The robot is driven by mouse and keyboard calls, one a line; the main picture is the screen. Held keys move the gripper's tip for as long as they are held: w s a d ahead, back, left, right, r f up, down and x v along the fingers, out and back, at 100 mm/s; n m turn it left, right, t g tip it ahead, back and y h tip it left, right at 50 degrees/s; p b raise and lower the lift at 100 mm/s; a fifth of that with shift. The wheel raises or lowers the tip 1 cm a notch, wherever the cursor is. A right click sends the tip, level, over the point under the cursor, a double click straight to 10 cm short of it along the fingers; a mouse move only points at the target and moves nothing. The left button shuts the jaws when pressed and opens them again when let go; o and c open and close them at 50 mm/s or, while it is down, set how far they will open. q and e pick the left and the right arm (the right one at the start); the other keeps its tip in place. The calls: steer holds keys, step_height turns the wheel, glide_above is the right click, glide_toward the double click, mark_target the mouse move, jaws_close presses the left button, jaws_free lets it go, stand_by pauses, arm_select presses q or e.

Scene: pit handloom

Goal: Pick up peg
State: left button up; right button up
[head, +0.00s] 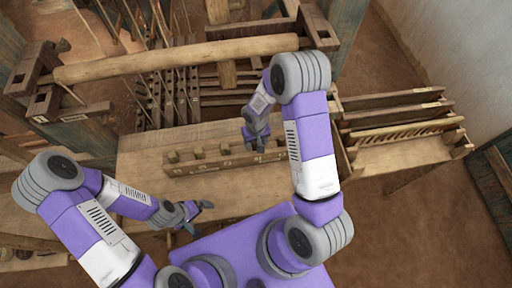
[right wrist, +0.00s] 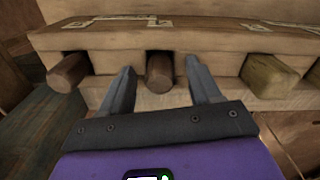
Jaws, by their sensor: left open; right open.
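A wooden peg (right wrist: 160,74) sticks out of a wooden rack (right wrist: 215,40) in the right wrist view, its round end facing the camera. My right gripper (right wrist: 160,82) is open, with one finger on each side of this peg; I cannot tell whether either finger touches it. A second peg (right wrist: 68,74) sticks out to the left and a third peg (right wrist: 268,76) to the right. In the head view my right gripper (head: 257,143) is at the right part of the rack (head: 215,163) and hides part of it. My left gripper (head: 194,217) is open and empty near the table's front edge.
The rack stands on a wooden table (head: 140,160). The loom beam (head: 180,60) and its cords lie behind it. A slatted wooden rack (head: 405,135) stands at the right. The table to the left of the peg rack is clear.

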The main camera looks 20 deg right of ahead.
steer(key=shift+c, duration=0.2)
steer(key=c, duration=1.1)
